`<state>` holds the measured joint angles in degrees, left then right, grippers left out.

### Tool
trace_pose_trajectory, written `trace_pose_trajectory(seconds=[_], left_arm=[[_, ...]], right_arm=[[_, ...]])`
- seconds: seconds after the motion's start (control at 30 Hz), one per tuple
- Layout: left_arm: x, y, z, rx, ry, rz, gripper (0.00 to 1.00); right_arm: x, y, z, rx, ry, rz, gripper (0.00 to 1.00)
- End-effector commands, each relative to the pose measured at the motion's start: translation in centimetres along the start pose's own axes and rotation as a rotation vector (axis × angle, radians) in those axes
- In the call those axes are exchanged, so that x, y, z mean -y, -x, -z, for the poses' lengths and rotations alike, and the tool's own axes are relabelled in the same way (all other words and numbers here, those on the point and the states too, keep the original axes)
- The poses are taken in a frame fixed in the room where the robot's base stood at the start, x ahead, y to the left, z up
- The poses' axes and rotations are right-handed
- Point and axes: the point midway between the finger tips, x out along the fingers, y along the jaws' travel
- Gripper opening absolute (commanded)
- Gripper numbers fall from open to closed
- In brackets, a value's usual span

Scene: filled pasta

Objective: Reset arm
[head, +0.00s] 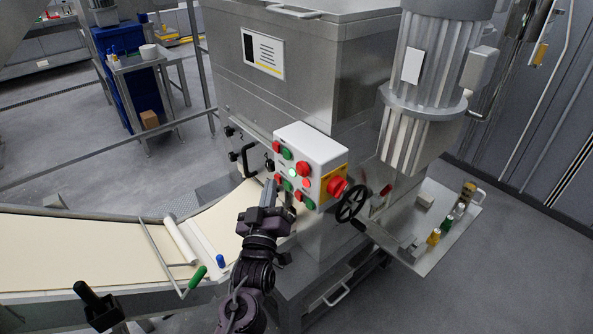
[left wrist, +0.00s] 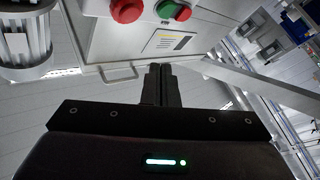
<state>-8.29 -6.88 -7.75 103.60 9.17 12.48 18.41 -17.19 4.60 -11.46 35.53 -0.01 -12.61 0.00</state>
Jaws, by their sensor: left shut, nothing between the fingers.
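My left gripper (head: 270,188) is raised in front of the machine's control box (head: 312,158), a white box with red and green buttons and a yellow panel around a red knob. The fingertips overlap the box's lower left edge in the head view, and I cannot tell whether they touch it. In the left wrist view the gripper's fingers (left wrist: 160,84) are together with nothing between them. Red and green buttons (left wrist: 172,11) of the box show close above the fingertips there. My right gripper is not in view.
A conveyor with a pale dough sheet (head: 75,250) runs in from the left, with a green-handled bar (head: 197,277) over it. A black handwheel (head: 351,204) sticks out right of the box. A metal shelf (head: 440,240) holds small bottles. Open floor (head: 520,285) lies at right.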

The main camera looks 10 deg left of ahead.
Motion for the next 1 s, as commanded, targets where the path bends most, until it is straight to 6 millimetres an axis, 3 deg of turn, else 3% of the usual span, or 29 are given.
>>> trace_pose_trajectory(seconds=[0.27, 0.4, 0.47, 0.67, 0.8, 0.87, 1.0], left_arm=[[0.0, 0.0, -0.1, 0.001, -0.001, 0.000, 0.00], [0.8, 0.7, -2.4, 0.049, -0.018, 0.007, 0.00], [1.6, 1.5, -5.0, 0.102, -0.038, 0.015, 0.00], [6.4, 7.4, -17.4, 0.387, -0.138, 0.050, 0.00], [10.4, 13.6, -25.4, 0.600, -0.214, 0.073, 0.00], [12.1, 16.6, -28.4, 0.691, -0.244, 0.081, 0.00], [16.3, 24.6, -34.4, 0.903, -0.315, 0.100, 0.00]], right_arm=[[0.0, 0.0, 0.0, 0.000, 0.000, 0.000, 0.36], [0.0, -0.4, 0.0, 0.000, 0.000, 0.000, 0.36], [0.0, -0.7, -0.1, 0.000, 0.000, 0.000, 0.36], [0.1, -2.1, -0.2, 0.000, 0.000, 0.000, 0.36], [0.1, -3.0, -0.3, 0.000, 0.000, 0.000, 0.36], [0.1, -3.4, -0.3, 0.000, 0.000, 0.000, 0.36], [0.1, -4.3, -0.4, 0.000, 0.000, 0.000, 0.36]])
